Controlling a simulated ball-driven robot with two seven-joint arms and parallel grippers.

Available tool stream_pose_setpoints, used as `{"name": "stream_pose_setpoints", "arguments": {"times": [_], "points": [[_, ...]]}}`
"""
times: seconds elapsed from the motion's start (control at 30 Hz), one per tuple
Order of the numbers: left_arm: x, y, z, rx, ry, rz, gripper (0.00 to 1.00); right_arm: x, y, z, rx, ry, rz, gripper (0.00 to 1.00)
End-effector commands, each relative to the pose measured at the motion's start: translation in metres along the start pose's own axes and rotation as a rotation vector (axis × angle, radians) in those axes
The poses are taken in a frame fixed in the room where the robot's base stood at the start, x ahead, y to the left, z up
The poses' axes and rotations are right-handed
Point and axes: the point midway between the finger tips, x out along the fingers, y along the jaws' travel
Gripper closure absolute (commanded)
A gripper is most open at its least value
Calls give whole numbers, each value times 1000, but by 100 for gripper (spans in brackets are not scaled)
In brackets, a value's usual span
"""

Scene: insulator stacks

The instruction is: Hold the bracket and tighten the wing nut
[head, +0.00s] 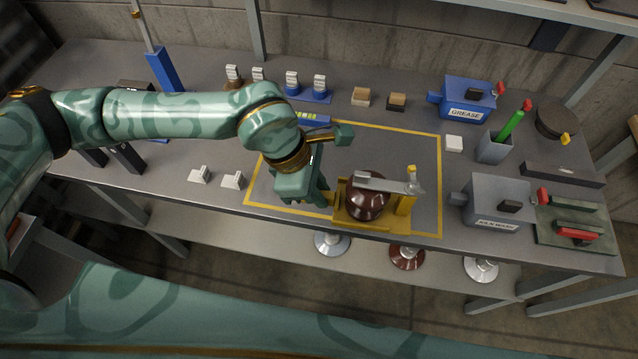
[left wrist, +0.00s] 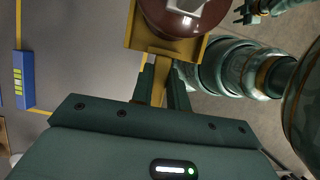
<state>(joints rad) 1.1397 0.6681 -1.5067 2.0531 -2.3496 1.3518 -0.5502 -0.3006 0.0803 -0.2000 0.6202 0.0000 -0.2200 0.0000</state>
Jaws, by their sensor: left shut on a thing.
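The yellow bracket (head: 404,206) stands at the front edge of the yellow-outlined area, holding a brown round insulator (head: 365,203). A grey strap (head: 385,184) lies across the insulator's top. A small metal fitting with a yellow tip, apparently the wing nut (head: 412,187), sits at the strap's right end above the post. My left gripper (head: 322,199) is at the bracket's left side. In the left wrist view its fingers (left wrist: 164,88) are shut on the bracket's yellow bar (left wrist: 158,92). My right gripper (left wrist: 246,13) seems to show small at the top right there; its jaw state is unclear.
A grey box (head: 490,200) and a green tray (head: 575,229) stand to the right. The blue grease box (head: 467,98) and a cup (head: 494,146) are behind. Two white pieces (head: 232,180) lie left. Insulators (head: 406,257) show below the bench's front edge. The outlined area behind the bracket is mostly clear.

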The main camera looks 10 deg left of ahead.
Motion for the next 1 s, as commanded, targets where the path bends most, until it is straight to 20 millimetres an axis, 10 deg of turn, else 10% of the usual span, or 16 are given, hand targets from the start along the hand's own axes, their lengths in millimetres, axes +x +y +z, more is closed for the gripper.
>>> {"name": "stream_pose_setpoints", "arguments": {"times": [1.0], "points": [[27, 34, -15, 3, -4, 2, 100, 31, -3, 9, 0, -19, -6, 64]]}}
